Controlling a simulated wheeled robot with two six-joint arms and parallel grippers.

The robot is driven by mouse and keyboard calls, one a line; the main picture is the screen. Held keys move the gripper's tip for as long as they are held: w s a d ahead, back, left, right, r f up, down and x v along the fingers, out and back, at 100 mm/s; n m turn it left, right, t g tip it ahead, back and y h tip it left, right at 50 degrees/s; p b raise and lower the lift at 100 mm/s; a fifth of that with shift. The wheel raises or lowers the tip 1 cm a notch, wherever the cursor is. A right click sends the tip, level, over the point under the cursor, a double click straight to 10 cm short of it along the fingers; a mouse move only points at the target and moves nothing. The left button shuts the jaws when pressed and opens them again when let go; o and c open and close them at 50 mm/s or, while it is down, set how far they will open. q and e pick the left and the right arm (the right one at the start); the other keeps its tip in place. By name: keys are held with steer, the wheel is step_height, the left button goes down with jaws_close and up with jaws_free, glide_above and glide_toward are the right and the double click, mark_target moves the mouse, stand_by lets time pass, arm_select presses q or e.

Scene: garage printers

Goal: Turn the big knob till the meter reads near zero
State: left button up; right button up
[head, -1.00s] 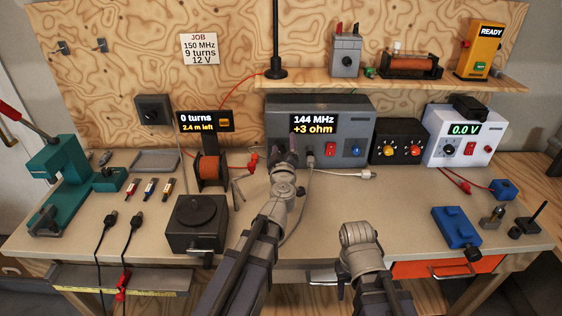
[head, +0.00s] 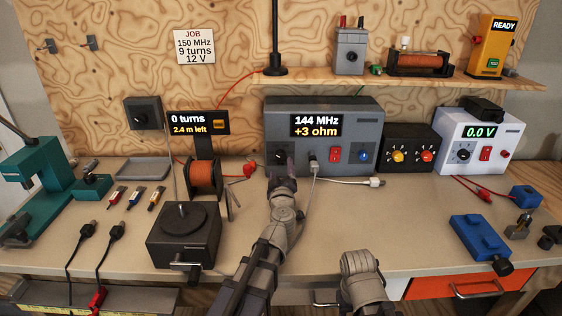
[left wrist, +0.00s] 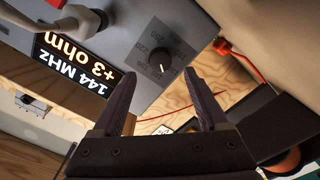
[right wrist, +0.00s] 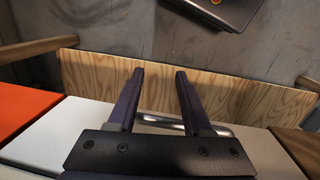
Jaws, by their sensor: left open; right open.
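The grey meter box (head: 330,160) stands at the back of the bench; its screen (head: 316,125) reads 144 MHz and +3 ohm. The big black knob (head: 279,157) is at the box's lower left. It shows in the left wrist view (left wrist: 160,66) with a white pointer and a printed number scale. My left gripper (head: 281,172) is open just below and in front of the knob; in the left wrist view (left wrist: 160,77) the knob lies beyond and between the fingertips, with nothing held. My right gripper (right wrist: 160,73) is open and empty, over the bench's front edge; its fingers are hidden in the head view.
A white cable (head: 345,181) runs from the box's front, right of my left gripper. A coil winder (head: 183,240) and wire spool (head: 204,178) stand to the left. A two-knob black box (head: 407,168) stands to the right. The middle right of the bench is clear.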

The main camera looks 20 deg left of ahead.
mark_target(281, 158)
arm_select(q)
steer(key=x, duration=0.6)
steer(key=shift+w, duration=0.3)
steer(key=shift+c, duration=0.3)
jaws_close()
